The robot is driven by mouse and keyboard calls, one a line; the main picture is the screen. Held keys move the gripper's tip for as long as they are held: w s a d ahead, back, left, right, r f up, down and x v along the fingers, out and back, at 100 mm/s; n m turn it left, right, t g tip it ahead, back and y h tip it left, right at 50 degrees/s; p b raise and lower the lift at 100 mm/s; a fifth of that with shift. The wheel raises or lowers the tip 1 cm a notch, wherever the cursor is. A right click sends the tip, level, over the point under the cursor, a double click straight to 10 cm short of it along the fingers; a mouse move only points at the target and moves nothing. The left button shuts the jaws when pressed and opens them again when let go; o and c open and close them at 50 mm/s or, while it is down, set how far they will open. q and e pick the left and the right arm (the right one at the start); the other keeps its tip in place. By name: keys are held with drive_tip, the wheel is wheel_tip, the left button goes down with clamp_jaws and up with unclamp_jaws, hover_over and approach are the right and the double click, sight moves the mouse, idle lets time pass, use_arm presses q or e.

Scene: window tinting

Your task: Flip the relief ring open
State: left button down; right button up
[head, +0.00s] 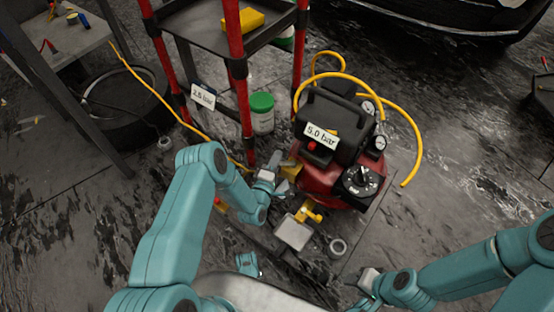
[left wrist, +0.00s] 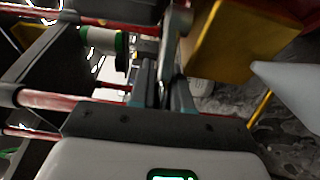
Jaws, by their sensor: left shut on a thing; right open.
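The red compressor (head: 320,180) with a black top and a "5.0 bar" label (head: 322,136) stands right of centre in the head view. My left gripper (head: 279,179) is at its left side, by a yellow block (head: 291,169). The block is large in the left wrist view (left wrist: 222,45). There, my left fingers (left wrist: 165,92) are shut on a narrow grey metal part (left wrist: 176,40). I cannot tell for sure whether this is the relief ring, as the fingers hide much of it. My right gripper (head: 366,284) is open and empty above the floor, lower right.
A red-post rack (head: 238,80) with a "2.5 bar" tag (head: 203,96) stands close left of the compressor, with a green-lidded tub (head: 262,112). Yellow hoses (head: 407,125) loop around the compressor.

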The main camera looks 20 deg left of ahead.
use_arm(q)
drive_tip(key=shift+a, duration=0.1)
drive_tip(key=c, duration=1.2)
unclamp_jaws()
drive_tip(key=shift+o, duration=0.2)
drive_tip(key=s+p, duration=0.4)
drive_tip(key=s, duration=1.2)
drive_tip(key=shift+s+d, duration=0.2)
drive_tip(key=shift+d, duration=0.2)
